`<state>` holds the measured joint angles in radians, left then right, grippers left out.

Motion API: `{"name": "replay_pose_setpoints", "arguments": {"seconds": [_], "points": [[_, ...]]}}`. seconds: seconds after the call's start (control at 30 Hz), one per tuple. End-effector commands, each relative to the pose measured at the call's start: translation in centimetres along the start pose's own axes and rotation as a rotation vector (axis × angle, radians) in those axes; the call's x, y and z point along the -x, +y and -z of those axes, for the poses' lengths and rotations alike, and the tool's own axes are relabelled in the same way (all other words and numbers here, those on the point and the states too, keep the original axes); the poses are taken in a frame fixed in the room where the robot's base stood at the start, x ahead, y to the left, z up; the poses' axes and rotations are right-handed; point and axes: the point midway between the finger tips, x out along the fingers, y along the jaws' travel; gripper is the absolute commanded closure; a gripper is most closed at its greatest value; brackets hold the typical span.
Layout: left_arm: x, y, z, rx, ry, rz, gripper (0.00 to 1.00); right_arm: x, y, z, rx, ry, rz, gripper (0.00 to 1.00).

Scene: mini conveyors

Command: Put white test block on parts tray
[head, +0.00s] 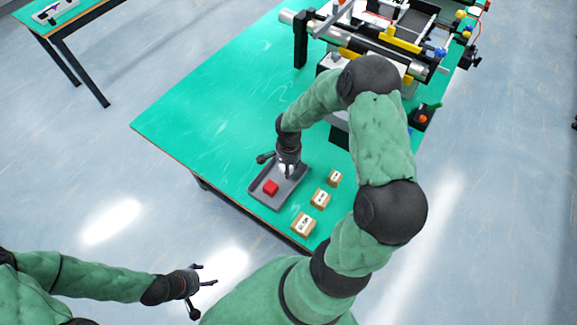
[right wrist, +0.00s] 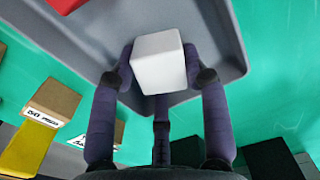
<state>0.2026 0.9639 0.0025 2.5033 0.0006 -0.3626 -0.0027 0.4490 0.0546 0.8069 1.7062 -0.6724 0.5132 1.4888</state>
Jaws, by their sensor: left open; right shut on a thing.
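The white test block (right wrist: 158,62) is between the fingers of my right gripper (right wrist: 160,72), which is shut on it. In the right wrist view the grey parts tray (right wrist: 85,48) lies beneath the block; I cannot tell whether the block touches it. In the head view the tray (head: 272,203) lies near the table's front edge, and my right gripper (head: 287,168) is over its far right part, mostly hiding the block. My left gripper (head: 205,285) is open and empty, off the table.
Several labelled wooden blocks stand right of the tray, among them one at the front edge (head: 303,224). The conveyor machinery (head: 395,40) fills the far right of the green table (head: 200,110). The table's left part is clear. Another table (head: 75,18) stands far left.

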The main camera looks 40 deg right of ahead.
Motion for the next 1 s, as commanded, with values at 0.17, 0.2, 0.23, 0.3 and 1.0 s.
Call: {"name": "replay_pose_setpoints", "arguments": {"seconds": [0.17, 0.2, 0.23, 0.3, 1.0], "points": [[-0.2, -0.1, 0.0, 0.000, 0.000, 0.000, 0.33, -0.1, 0.0, 0.0, 0.000, 0.000, 0.001, 0.99], [-0.3, -0.1, 0.0, 0.000, 0.000, 0.000, 0.33, -0.2, 0.0, 0.0, 0.000, 0.000, 0.001, 0.99], [-0.4, -0.1, 0.0, 0.000, 0.000, 0.000, 0.33, -0.3, 0.0, 0.0, 0.000, 0.000, 0.001, 0.99], [-0.3, -0.1, 0.0, 0.000, 0.000, 0.000, 0.33, -0.2, 0.0, 0.0, 0.000, 0.000, 0.000, 0.43], [1.1, 0.4, 0.0, 0.000, 0.000, 0.000, 0.33, 4.8, -0.1, 0.0, 0.000, 0.003, 0.004, 0.43]]}}
